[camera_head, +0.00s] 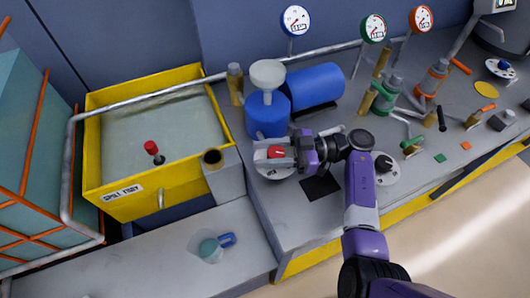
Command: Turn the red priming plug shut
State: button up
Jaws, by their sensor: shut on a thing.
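The red priming plug (277,152) sits above a pale round base (273,172) on the grey bench, just in front of the blue pump body. My gripper (276,153) reaches in from the right, and its grey fingers are shut on the plug, one on the far side and one on the near side. The fingers hide the plug's sides, and the red top shows between them. I cannot tell the plug's turn angle well at this size.
A blue tank (267,117) with a white funnel (268,73) stands close behind my gripper. A dial (384,167) sits right of my wrist.

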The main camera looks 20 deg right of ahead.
jog(key=shift+a, duration=0.1)
jog(key=o, duration=1.4)
jog(key=shift+c, duration=0.2)
jog(key=shift+r, duration=0.15)
notch_tip(320, 180, up, 20)
jog(key=p, duration=0.1)
